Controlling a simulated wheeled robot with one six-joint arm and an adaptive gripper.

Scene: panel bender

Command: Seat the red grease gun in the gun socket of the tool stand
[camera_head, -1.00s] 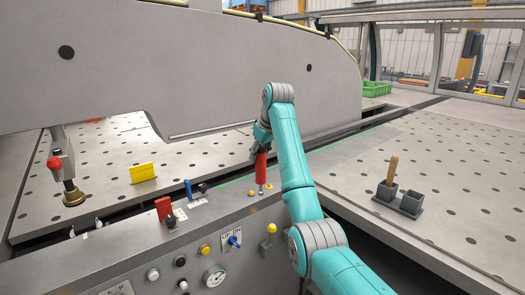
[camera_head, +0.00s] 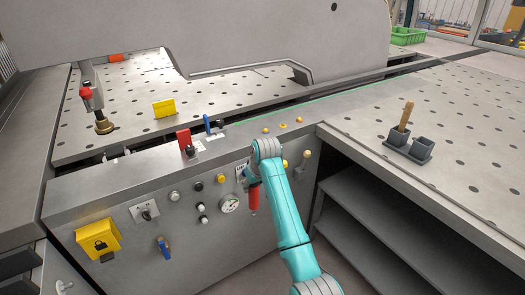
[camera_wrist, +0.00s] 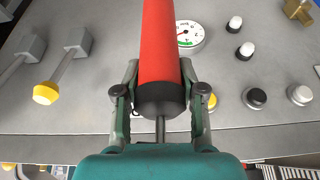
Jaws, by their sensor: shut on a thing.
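The red grease gun (camera_head: 254,199) hangs roughly upright in front of the machine's control panel in the head view. My gripper (camera_head: 250,178) is at its upper part, partly hidden by my own wrist. In the wrist view my gripper (camera_wrist: 160,78) has a finger on each side of the red barrel (camera_wrist: 160,45), close to its black end cap, and is shut on it. The tool stand (camera_head: 408,150) is on the perforated table to the right, apart from the gun. One of its dark sockets holds a wooden-handled tool (camera_head: 404,115); the nearer right socket (camera_head: 423,147) looks empty.
The control panel, with a gauge (camera_head: 229,203), knobs and a yellow lock box (camera_head: 98,239), is close behind the gun. A red switch block (camera_head: 185,138) and blue lever (camera_head: 207,124) stand on the ledge. The right table (camera_head: 470,180) is mostly clear; open shelves (camera_head: 370,235) lie below it.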

